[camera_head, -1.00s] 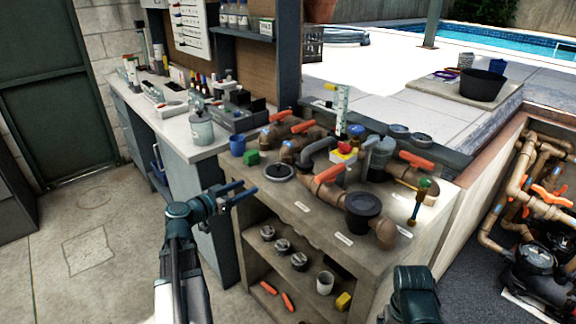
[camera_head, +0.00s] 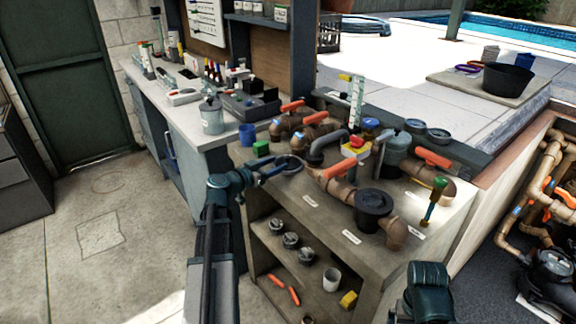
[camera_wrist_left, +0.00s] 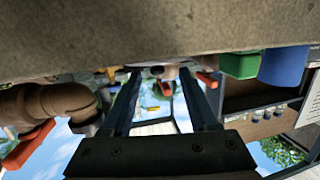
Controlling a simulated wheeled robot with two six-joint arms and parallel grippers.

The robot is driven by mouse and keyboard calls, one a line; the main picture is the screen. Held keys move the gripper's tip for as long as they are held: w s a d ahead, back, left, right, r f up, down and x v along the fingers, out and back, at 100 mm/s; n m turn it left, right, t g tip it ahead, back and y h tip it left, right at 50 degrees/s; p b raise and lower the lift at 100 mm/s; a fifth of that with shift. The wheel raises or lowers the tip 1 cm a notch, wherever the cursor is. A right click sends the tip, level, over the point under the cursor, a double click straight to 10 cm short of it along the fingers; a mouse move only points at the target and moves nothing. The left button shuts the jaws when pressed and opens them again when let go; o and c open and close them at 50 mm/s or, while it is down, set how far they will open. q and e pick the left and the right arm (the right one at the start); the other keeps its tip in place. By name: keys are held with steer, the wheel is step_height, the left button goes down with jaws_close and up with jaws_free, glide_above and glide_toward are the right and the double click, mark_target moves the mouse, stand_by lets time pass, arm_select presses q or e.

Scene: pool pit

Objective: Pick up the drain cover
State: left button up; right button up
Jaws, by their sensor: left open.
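The drain cover (camera_head: 291,163) is a round, dark-rimmed disc lying flat near the left front edge of the brown workbench top (camera_head: 325,204). My left gripper (camera_head: 277,169) is open, its two fingers reaching up to the cover's near side from the left. The fingers partly overlap the cover in the head view, so contact cannot be told. In the left wrist view, which looks upside down, both fingers (camera_wrist_left: 163,78) stand apart just by the bench top, and the cover is hard to make out. Of my right arm only a dark wrist part shows at the lower right; its jaws are hidden.
A green block (camera_head: 261,148) and a blue cup (camera_head: 247,134) stand just left of the cover. Brown pipes with orange handles (camera_head: 343,190) crowd its right side. A black round fitting (camera_head: 372,206) stands farther right.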

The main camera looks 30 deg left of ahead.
mark_target(286, 158)
arm_select(q)
steer(key=shift+w, duration=0.25)
steer(key=shift+w+d, duration=0.2)
steer(key=shift+w, duration=0.35)
steer(key=x, duration=0.4)
steer(key=shift+d+r, duration=0.2)
steer(key=shift+r, duration=0.05)
jaws_close()
